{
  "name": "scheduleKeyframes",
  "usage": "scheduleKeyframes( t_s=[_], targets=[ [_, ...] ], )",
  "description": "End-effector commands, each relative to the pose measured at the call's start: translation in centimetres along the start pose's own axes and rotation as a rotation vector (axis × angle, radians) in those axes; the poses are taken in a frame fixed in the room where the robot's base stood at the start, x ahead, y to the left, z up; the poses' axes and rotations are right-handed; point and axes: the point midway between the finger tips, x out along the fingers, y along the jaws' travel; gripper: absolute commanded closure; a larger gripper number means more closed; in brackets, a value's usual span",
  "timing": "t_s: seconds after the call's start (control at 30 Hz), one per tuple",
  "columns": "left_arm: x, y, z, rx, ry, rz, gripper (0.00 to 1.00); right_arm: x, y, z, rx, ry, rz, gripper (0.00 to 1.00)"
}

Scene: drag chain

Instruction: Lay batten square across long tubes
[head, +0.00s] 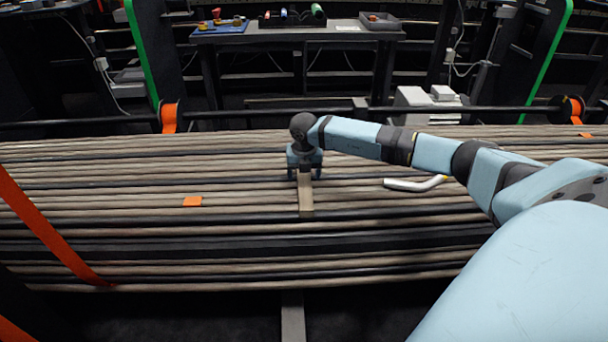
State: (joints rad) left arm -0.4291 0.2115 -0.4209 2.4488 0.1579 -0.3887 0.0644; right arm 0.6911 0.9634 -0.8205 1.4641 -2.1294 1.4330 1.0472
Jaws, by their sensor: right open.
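The long tubes (120,180) lie side by side as a wide brown and black bundle across the whole view. A short wooden batten (306,203) lies on top of them near the middle, running across the tubes and close to square with them. My right gripper (305,176) points down over the far end of the batten, its fingers open on either side. The gripper body hides that far end, and I cannot tell if the fingers touch it. My left gripper does not show.
A white bent handle-like piece (414,185) and an orange tag (192,202) lie on the tubes. Orange straps (50,232) cross at the left. A workbench (300,32) with trays and small parts stands behind. The tube tops left of the batten are mostly clear.

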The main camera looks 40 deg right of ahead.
Motion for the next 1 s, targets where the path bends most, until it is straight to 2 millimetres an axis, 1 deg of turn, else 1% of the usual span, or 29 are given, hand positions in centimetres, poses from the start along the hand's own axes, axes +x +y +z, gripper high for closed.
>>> scheduleKeyframes(
  t_s=[0.03,0.2,0.3,0.43,0.5,0.63,1.0],
  targets=[
    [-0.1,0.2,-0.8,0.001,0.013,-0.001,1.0,-1.7,0.0,0.2,-0.001,-0.003,0.002,0.28],
    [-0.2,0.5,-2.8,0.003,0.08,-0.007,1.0,-5.7,0.0,0.1,-0.001,-0.003,0.001,0.28],
    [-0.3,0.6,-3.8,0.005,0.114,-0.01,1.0,-7.8,0.0,0.1,0.0,-0.003,0.002,0.28],
    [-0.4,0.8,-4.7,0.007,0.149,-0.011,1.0,-9.9,0.0,0.1,-0.001,-0.002,0.002,0.28],
    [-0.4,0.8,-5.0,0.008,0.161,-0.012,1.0,-10.7,0.0,0.1,-0.001,-0.002,0.001,0.28],
    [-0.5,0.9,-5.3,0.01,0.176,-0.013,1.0,-11.4,0.0,0.0,0.0,-0.001,0.0,0.28],
    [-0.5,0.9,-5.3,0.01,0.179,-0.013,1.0,-11.6,0.0,0.0,0.0,-0.001,0.001,0.28]
  ],
)
